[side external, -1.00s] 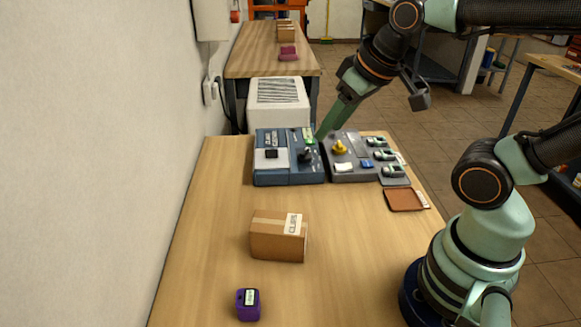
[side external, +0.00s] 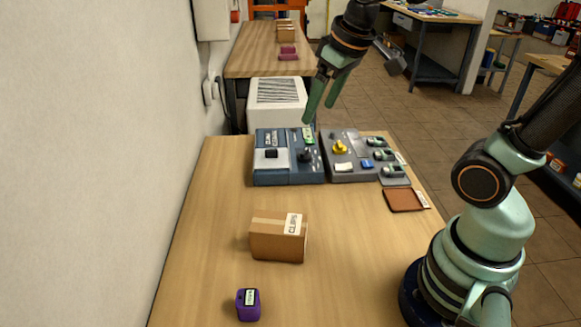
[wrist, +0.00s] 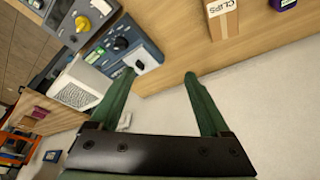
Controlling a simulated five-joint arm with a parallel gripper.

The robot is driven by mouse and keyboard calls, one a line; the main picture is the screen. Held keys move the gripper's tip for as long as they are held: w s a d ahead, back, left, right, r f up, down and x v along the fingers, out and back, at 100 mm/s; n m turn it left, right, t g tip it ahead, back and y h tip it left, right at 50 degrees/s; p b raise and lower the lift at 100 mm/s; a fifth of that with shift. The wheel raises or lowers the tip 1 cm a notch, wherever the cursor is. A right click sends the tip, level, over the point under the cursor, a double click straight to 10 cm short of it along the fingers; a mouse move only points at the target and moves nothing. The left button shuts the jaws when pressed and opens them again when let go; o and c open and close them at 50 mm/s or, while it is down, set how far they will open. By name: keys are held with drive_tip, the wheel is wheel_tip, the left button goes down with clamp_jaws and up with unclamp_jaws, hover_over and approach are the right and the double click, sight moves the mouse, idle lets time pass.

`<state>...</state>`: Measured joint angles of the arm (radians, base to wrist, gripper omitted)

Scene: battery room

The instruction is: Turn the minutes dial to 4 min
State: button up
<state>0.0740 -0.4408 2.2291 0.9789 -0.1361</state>
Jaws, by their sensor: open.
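A blue control box (side external: 290,176) stands at the far end of the near table, with a black knob (side external: 305,155) on its right half. The knob also shows in the wrist view (wrist: 120,43). I cannot read which knob is the minutes dial or where it points. A grey box (side external: 352,176) beside it carries a yellow knob (side external: 339,147), also in the wrist view (wrist: 82,23). My gripper (side external: 318,115) is open and empty, above and behind the boxes, touching neither knob. In the wrist view its spread green fingers (wrist: 159,74) have nothing between them.
A black switch (side external: 271,154) sits on the blue box's left half. Several green-topped parts stand right of the grey box, near a brown tray (side external: 400,205). A cardboard box (side external: 278,240) and a purple block (side external: 248,305) stand nearer. A white vented unit (side external: 278,97) is behind.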

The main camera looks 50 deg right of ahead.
drive_tip(key=w+d+f+n+g, duration=0.1)
drive_tip(key=w+d+f+g, duration=0.1)
drive_tip(key=w+d, duration=0.4)
drive_tip(key=n+g, duration=0.1)
drive_tip(key=g, duration=0.1)
hover_over(305, 151)
wheel_tip(305, 151, down, 7)
wheel_tip(305, 151, down, 12)
drive_tip(key=shift+r, duration=0.15)
drive_tip(key=shift+w, duration=0.1)
clamp_jaws()
